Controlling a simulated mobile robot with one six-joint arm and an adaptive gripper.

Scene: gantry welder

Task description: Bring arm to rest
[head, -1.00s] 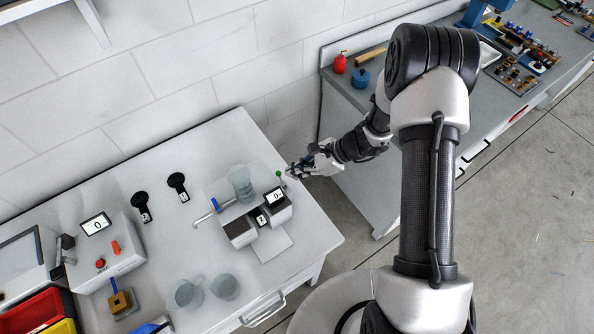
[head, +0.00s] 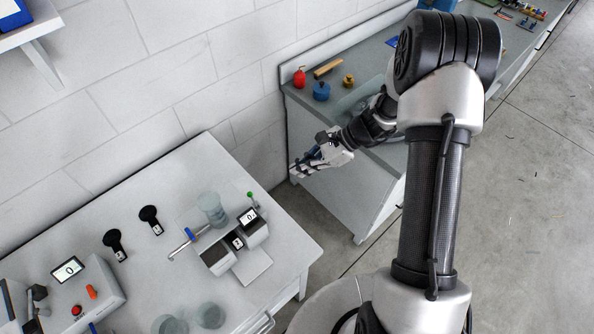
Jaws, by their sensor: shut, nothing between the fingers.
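My arm rises on the right of the head view, bends at the top and reaches down and left. My gripper (head: 301,170) is at its end, shut and empty. It hangs in the air, seen in front of the left end of the grey workbench. It is to the right of the white table (head: 297,232) and appears apart from both surfaces.
On the white table stand a small device with displays (head: 238,241), a beaker (head: 210,207) and two black paddles (head: 114,244). A red bottle (head: 299,77) and a blue pot (head: 321,91) are on the grey workbench (head: 365,75). Bare floor (head: 530,190) lies right.

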